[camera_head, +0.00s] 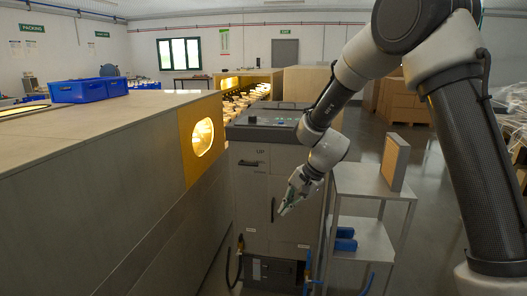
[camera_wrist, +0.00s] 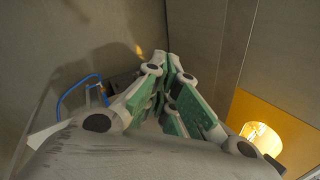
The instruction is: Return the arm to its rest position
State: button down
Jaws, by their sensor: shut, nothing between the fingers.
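My arm reaches in from the upper right of the head view, bent at the elbow. My gripper (camera_head: 286,209) hangs in front of the grey cabinet (camera_head: 250,185), pointing down and to the left, and is apart from it as far as I can see. In the wrist view my gripper (camera_wrist: 172,62) has its green-padded fingers brought together, with nothing between them. The gripper's body hides the lower part of the wrist view.
A long bench (camera_head: 90,190) with a yellow-framed lit opening (camera_head: 202,137) stands left; the opening also shows in the wrist view (camera_wrist: 262,138). Blue bins (camera_head: 78,91) sit on top. A grey trolley (camera_head: 372,184) with an upright panel (camera_head: 394,162) is close right of my gripper. Blue hoses hang low.

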jog(key=s+d+r+n+t+h, duration=0.1)
jog(key=s+d+r+n, duration=0.1)
jog(key=s+d+r, duration=0.4)
jog(key=s+d+r+n+h, duration=0.2)
jog(key=s+d+r, duration=0.5)
jog(key=s+d, duration=0.6)
jog(key=s+d+r+n+t+h, duration=0.1)
jog(key=s+d+r+n+h, duration=0.1)
jog(key=s+d+r, duration=0.4)
jog(key=s+d, duration=0.4)
jog(key=shift+r+n+t, duration=0.2)
jog(key=shift+n+t, duration=0.1)
jog(key=shift+n, duration=0.1)
